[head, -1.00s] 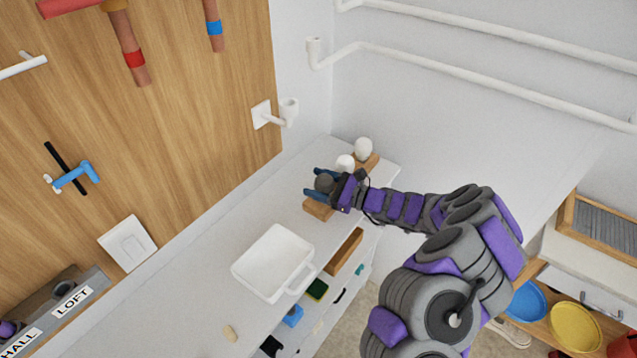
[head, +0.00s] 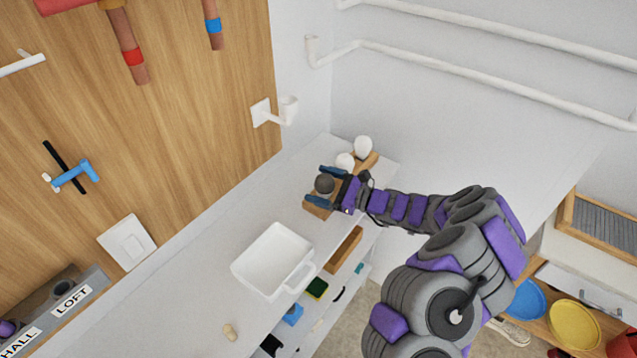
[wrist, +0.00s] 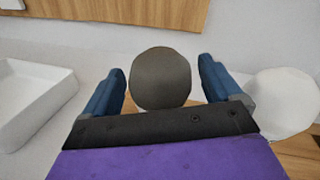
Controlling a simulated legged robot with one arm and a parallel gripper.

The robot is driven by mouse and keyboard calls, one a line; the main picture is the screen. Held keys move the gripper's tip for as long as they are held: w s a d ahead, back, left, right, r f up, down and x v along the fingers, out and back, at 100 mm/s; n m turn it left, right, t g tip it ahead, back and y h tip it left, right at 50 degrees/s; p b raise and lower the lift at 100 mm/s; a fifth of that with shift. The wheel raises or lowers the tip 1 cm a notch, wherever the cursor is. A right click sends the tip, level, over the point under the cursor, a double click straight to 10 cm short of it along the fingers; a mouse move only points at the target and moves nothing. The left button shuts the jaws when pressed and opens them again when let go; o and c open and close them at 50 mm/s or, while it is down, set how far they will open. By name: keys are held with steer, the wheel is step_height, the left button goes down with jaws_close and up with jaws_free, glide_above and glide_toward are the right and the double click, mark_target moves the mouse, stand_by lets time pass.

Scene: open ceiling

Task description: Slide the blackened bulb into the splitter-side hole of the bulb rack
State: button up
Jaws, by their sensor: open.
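The blackened bulb (head: 324,184) is a dark grey globe at the near-left end of the wooden bulb rack (head: 317,209). It also shows in the wrist view (wrist: 160,78), between the fingers, with a gap on each side. Two white bulbs, one nearer (head: 345,162) and one farther (head: 363,147), stand along the rack. The nearer white bulb is at the right in the wrist view (wrist: 284,103). My gripper (head: 322,187) is open around the dark bulb. The bulb's base and the hole under it are hidden, so I cannot tell how deep it sits.
A white tub (head: 272,262) stands on the white counter (head: 200,285), nearer than the rack. A white wall pipe fitting (head: 287,110) juts out above the counter. Shelves below the counter hold a blue block (head: 292,315) and a green sponge (head: 316,289). The counter between tub and panel is bare.

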steer(key=p+v, duration=0.3)
steer(key=v, duration=1.3)
steer(key=shift+d, duration=0.2)
steer(key=shift+s+a+r, duration=0.1)
steer(key=shift+s, duration=0.05)
steer(key=s+a+r+n+g, duration=0.9)
steer(key=a+r+n, duration=0.2)
steer(key=a+r, duration=0.35)
steer(key=s+a+r+n+g+h, duration=0.2)
steer(key=s+a+n+g+h, duration=0.15)
steer(key=s, duration=0.45)
steer(key=s+d+n+h, duration=0.3)
steer(key=s+n+h, duration=0.3)
steer(key=s, duration=0.6)
steer(key=s+d+f+t+h, duration=0.1)
steer(key=s+d+t+h, duration=0.2)
steer(key=s+d+h, duration=0.3)
steer(key=s+d, duration=0.3)
steer(key=d, duration=0.2)
steer(key=shift+s+f+h, duration=0.25)
steer(key=shift+f+h, duration=0.05)
steer(key=shift+h, duration=0.05)
